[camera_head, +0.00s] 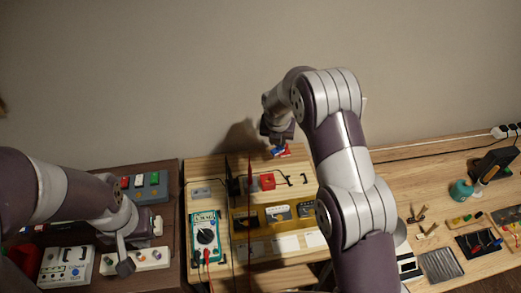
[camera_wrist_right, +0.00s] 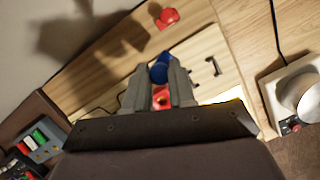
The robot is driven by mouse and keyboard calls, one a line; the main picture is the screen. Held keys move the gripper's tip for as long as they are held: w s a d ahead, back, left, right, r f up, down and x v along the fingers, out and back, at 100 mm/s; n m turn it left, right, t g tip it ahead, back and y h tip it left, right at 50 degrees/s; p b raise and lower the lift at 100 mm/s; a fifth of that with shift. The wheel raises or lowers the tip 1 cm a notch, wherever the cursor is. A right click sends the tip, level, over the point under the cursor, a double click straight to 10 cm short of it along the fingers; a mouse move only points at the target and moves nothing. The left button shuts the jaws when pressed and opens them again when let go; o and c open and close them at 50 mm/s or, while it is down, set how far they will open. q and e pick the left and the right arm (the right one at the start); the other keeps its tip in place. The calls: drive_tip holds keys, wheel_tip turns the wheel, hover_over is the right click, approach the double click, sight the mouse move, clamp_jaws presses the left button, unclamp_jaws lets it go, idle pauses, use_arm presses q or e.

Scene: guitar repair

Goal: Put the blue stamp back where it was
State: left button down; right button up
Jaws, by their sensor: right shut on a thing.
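The blue stamp (camera_wrist_right: 159,68) is between the fingers of my right gripper (camera_wrist_right: 160,78) in the right wrist view, and the gripper is shut on it. In the head view my right gripper (camera_head: 277,139) is above the back of the light wooden board, with a bit of blue (camera_head: 276,152) under it. Its fingertips are small and partly hidden there. The stamp's lower end and any contact with the board cannot be made out. My left gripper (camera_head: 137,247) hangs over the left side near the white pedals; its jaw opening is unclear.
A red stamp-like piece (camera_wrist_right: 167,18) lies close by on the wood. A red block (camera_head: 267,181) and a black handle (camera_head: 304,179) are on the board. A teal multimeter (camera_head: 206,236) lies in front. Several pedals (camera_head: 146,186) stand left; tools and a teal bottle (camera_head: 461,190) are right.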

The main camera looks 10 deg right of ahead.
drive_tip(key=w+a+f+p, duration=0.1)
drive_tip(key=f, duration=0.1)
drive_tip(key=w+a+f+p, duration=0.1)
drive_tip(key=w+a+f, duration=0.1)
drive_tip(key=f, duration=0.1)
drive_tip(key=w+a+f+p, duration=0.1)
drive_tip(key=w+f, duration=0.1)
drive_tip(key=shift+w+a+f, duration=0.15)
drive_tip(key=shift+a+f, duration=0.2)
drive_tip(key=shift+a, duration=0.05)
drive_tip(key=shift+w+f, duration=0.15)
drive_tip(key=shift+f, duration=0.2)
drive_tip(key=shift+f, duration=0.1)
drive_tip(key=o, duration=0.8)
drive_tip(key=shift+o, duration=0.2)
